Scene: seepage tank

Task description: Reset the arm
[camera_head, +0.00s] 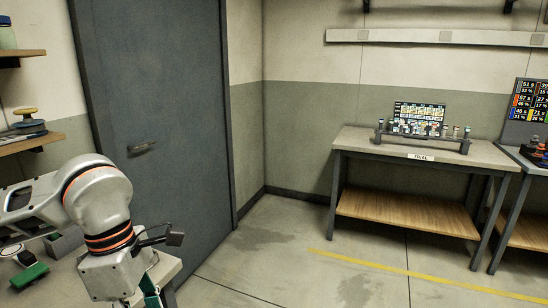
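My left arm (97,197) comes in from the left, white with orange bands, and bends downward at the lower left. Its wrist (112,272) hangs over a grey bench top (165,268). A dark bracket sticks out to the right of the wrist. A teal piece shows below the wrist at the bottom edge; I cannot tell if it is part of the gripper or a thing near it. The fingertips are not visible. My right arm and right gripper are out of view.
A green block (29,275) lies left of the arm. A grey door (155,120) stands behind it. Shelves (40,142) are on the left wall. A workbench (425,153) with a rack of small vials stands at the back right. The floor (300,270) between is clear, with a yellow line.

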